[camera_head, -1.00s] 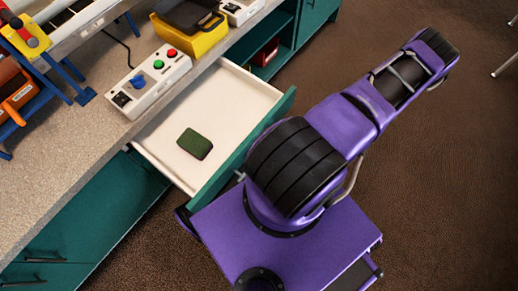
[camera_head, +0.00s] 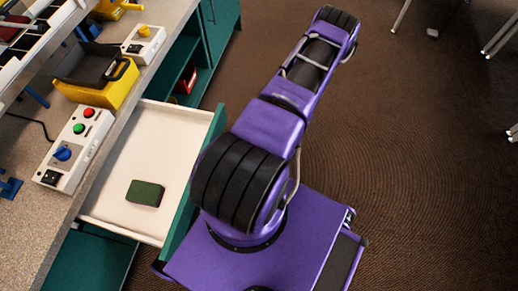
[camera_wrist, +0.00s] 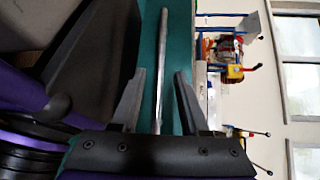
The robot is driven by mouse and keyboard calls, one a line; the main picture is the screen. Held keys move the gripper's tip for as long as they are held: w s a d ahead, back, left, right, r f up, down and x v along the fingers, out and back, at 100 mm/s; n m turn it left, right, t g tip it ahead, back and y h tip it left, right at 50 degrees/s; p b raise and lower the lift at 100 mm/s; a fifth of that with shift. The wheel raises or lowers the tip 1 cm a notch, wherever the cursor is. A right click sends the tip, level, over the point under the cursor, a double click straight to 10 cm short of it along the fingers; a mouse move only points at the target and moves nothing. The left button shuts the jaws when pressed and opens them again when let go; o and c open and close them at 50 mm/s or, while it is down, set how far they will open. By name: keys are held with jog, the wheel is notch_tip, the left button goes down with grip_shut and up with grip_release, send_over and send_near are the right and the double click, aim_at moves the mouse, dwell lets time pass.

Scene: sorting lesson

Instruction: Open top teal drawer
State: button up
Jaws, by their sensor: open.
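The teal drawer (camera_head: 195,180) stands pulled out from under the counter in the head view, its pale inside showing. A dark green block (camera_head: 145,193) lies in it. In the wrist view, a teal front (camera_wrist: 178,45) carries a long grey bar handle (camera_wrist: 162,50). My gripper (camera_wrist: 159,75) is open, with one finger on each side of the bar. Whether either finger touches the bar I cannot tell. In the head view my gripper is hidden by my arm.
On the counter (camera_head: 28,218) stand a control box (camera_head: 74,148) with buttons and a blue knob, and a yellow bin (camera_head: 118,92). Open teal shelving (camera_head: 188,62) lies beyond the drawer.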

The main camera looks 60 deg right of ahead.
jog(key=v, duration=1.2)
jog(key=shift+s+d+b, duration=0.25)
jog(key=shift+b, duration=0.05)
jog(key=shift+s, duration=0.1)
